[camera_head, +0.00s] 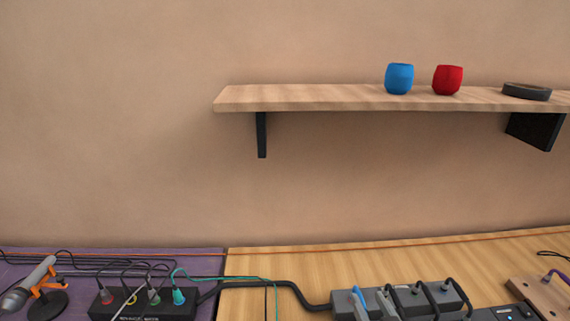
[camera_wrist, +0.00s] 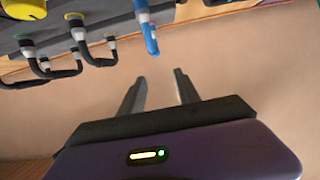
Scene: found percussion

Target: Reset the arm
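My gripper (camera_wrist: 160,82) shows in the wrist view with its two grey fingers spread apart. Nothing is between the fingers, and the plain tan wall (camera_wrist: 230,80) lies behind them. My gripper and arm are not in the head view. In the wrist view a dark box (camera_wrist: 100,20) with plugged cables is at the top, tipped relative to the picture. A blue plug (camera_wrist: 146,25) on it is just above the fingertips, and I cannot tell how far apart they are in depth.
A wooden shelf (camera_head: 300,98) on the wall holds a blue cup (camera_head: 399,79), a red cup (camera_head: 447,80) and a dark disc (camera_head: 526,91). Below, a microphone (camera_head: 30,285), a cabled black box (camera_head: 140,305) and a power strip (camera_head: 400,302) crowd the tabletop (camera_head: 290,268). The wall area at left is clear.

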